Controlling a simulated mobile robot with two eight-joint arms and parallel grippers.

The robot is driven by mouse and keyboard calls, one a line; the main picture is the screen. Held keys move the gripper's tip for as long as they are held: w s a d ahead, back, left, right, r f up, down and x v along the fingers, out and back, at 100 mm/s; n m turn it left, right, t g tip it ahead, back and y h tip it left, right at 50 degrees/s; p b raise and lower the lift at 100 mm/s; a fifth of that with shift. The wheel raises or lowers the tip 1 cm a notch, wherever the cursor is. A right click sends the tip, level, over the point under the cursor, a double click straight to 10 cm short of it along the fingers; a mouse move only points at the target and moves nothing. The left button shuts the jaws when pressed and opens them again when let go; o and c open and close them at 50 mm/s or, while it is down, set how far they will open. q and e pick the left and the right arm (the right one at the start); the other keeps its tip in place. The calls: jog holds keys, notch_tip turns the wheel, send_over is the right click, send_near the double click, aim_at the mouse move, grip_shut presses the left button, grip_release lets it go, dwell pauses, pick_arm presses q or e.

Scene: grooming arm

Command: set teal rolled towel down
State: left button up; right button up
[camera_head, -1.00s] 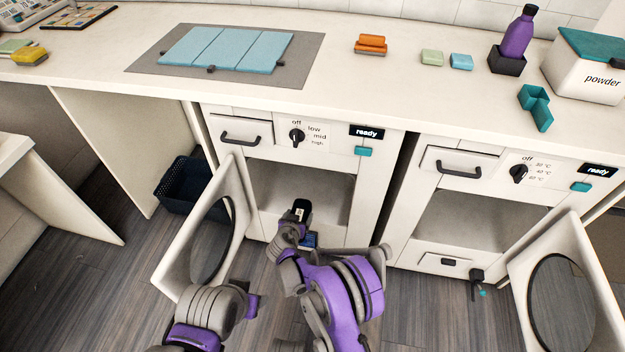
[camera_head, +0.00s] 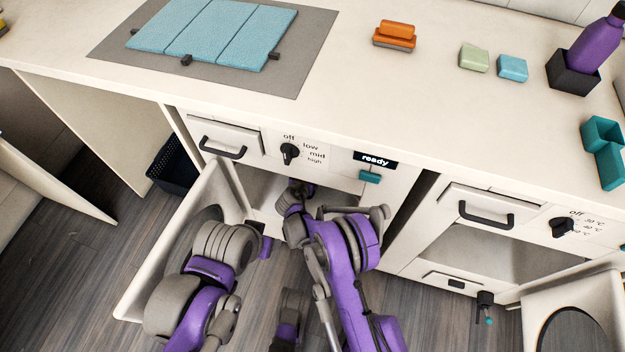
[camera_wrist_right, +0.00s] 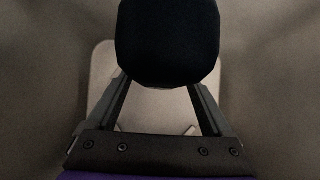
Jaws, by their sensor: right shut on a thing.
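My right arm reaches into the open left machine (camera_head: 340,205), and its gripper is hidden there in the head view. In the right wrist view my right gripper (camera_wrist_right: 162,84) is shut on a thick rounded thing, seemingly the rolled towel (camera_wrist_right: 170,40). It looks nearly black in the dim light, so its teal colour does not show. A pale surface shows beyond the fingers. I cannot tell whether the towel touches it.
The left machine's open door (camera_head: 150,262) stands close to my left arm. The right machine's door (camera_head: 575,310) is also open. Blue folded panels (camera_head: 215,35) lie on a grey mat on the counter (camera_head: 330,100). A dark basket (camera_head: 176,168) stands under the counter.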

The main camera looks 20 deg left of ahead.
notch_tip(320, 180, down, 3)
jog(key=shift+s+r, duration=0.1)
jog(key=shift+r, duration=0.05)
jog(key=shift+f+b, duration=0.6)
jog(key=shift+f, duration=1.35)
jog(key=shift+f, duration=0.1)
jog(key=shift+f, duration=0.15)
jog(key=o, duration=1.3)
jog(key=shift+r, duration=0.35)
jog(key=p+v, duration=0.2)
jog(key=v, duration=0.9)
jog(key=shift+s+r, duration=0.2)
jog(key=shift+s, duration=0.15)
